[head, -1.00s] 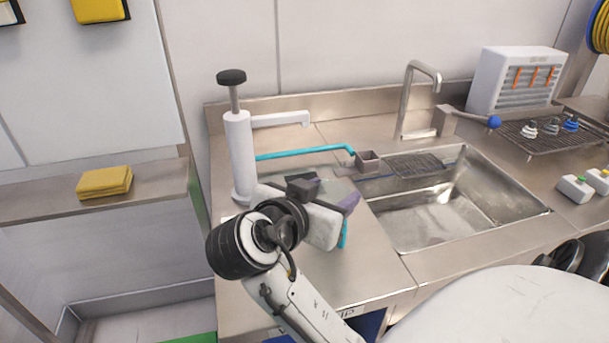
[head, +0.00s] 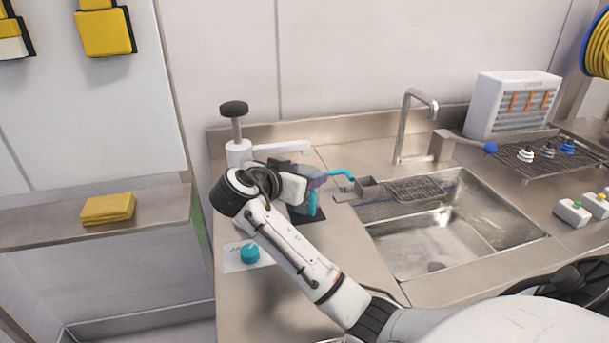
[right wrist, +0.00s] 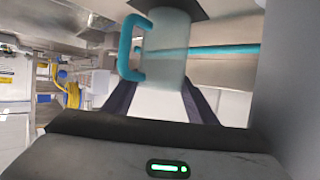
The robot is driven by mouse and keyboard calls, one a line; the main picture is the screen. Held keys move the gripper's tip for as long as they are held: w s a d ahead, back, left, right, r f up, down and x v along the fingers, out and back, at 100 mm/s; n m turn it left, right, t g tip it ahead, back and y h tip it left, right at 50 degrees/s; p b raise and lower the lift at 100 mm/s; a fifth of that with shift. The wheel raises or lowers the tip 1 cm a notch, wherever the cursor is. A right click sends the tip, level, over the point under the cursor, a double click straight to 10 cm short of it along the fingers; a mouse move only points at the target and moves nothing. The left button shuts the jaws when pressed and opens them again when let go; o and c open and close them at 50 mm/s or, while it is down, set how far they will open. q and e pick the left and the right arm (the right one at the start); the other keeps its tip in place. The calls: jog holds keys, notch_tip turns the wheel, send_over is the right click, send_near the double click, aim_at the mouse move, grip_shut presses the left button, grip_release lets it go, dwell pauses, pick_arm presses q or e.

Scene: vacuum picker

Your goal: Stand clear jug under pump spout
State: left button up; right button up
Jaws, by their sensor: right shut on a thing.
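The clear jug with a teal handle (head: 312,203) is partly hidden behind my right gripper (head: 308,180) in the head view. In the right wrist view the jug (right wrist: 168,48) sits between the two dark fingers, which are shut on it. A dark square mat (head: 310,217) lies on the counter at the jug's base; whether the jug touches it is unclear. The white pump (head: 238,152) with a black knob stands behind my wrist, its lower barrel hidden. Its spout (head: 285,148) points right, behind and above the gripper. My left gripper is not in view.
A teal tube (head: 341,172) runs to a small box (head: 368,188) at the sink's (head: 440,240) left edge. A teal cap (head: 249,253) sits on a white card on the front counter. A faucet (head: 405,125) rises behind the sink. The counter right of my forearm is mostly clear.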

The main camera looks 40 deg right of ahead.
jog(key=shift+f, duration=0.4)
jog(key=shift+f, duration=0.2)
jog(key=o, duration=1.2)
jog(key=shift+c, duration=0.2)
jog(key=shift+r, duration=0.1)
jog(key=shift+r, duration=0.25)
jog(key=v, duration=1.2)
jog(key=shift+b, duration=0.45)
jog(key=shift+f, duration=0.1)
